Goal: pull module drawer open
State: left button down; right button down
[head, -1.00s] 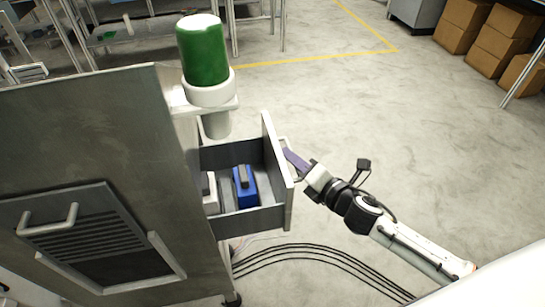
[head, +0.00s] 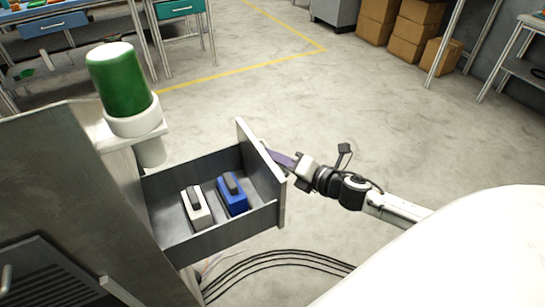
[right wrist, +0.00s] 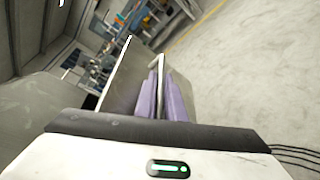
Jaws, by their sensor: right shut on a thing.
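The module drawer (head: 262,172) sticks out of the side of a grey cabinet (head: 75,165) in the head view. Its inside shows a white module (head: 196,209) and a blue module (head: 232,195), each with a dark grey top. My right gripper (head: 272,156) is at the outer face of the drawer front, shut on the drawer handle. In the right wrist view the purple fingers (right wrist: 163,98) close around the thin handle (right wrist: 161,75) beside the drawer front (right wrist: 128,85). The handle is mostly hidden in the head view. My left gripper is not in view.
A green-and-white cylinder (head: 122,82) stands on a bracket above the drawer. Black cables (head: 285,257) lie on the floor below. Cardboard boxes (head: 400,25) and work benches stand at the back. The floor right of the drawer is clear.

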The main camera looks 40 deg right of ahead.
jog(key=c, duration=2.1)
grip_release()
jog(key=v, duration=1)
jog(key=shift+s+d, duration=0.1)
jog(key=shift+s, duration=0.05)
